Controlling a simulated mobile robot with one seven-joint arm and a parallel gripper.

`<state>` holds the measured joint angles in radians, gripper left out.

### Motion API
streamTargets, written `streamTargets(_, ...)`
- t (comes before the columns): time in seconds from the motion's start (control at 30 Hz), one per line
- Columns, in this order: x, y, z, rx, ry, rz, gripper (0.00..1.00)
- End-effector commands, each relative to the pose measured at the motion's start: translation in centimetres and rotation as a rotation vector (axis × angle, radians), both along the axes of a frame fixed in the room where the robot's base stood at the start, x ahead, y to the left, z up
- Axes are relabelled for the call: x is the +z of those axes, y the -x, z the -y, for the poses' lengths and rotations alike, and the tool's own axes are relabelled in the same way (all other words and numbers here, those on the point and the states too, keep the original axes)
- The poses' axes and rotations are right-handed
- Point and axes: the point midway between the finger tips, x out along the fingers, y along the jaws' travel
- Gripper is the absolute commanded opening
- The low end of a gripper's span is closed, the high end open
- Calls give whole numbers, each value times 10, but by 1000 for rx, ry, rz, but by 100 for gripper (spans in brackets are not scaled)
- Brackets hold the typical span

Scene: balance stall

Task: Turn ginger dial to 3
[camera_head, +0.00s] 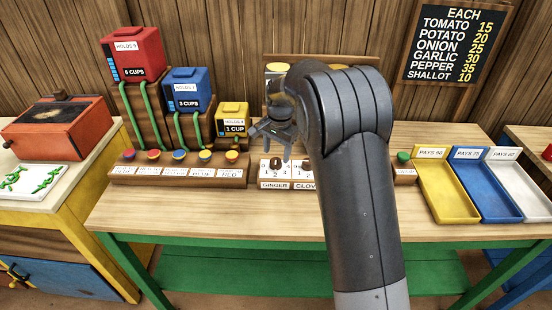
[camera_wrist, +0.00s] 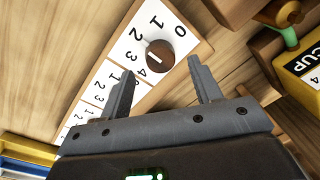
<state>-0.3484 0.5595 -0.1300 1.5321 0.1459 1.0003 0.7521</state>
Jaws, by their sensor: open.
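The ginger dial (camera_head: 276,163) is a dark brown round knob on a white numbered plate, above a label reading GINGER. In the wrist view the knob (camera_wrist: 161,52) has a short pale mark, with the numbers 0 to 4 around it. I cannot tell for certain which number the mark points at. My gripper (camera_head: 277,149) is open, just above the dial in the head view. In the wrist view its two fingertips (camera_wrist: 160,66) are spread apart, with the knob showing between and just beyond them. Contact with the knob is not visible.
The clove dial (camera_head: 307,165) sits right beside, partly hidden by my arm. Left stand the yellow 1 cup box (camera_head: 233,115) and a row of coloured buttons (camera_head: 179,155). A green button (camera_head: 403,158) and coloured trays (camera_head: 447,205) lie right. The front tabletop (camera_head: 230,215) is clear.

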Motion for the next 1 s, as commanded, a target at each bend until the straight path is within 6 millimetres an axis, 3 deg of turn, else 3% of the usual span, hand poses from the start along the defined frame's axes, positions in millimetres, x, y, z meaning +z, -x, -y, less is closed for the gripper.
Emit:
streamTargets(0.23, -31, -1, -2, 1, 0, -1, 58)
streamTargets(0.6, -35, -1, -2, 1, 0, 0, 57)
streamTargets(1.0, -34, -2, -2, 1, 1, 1, 25)
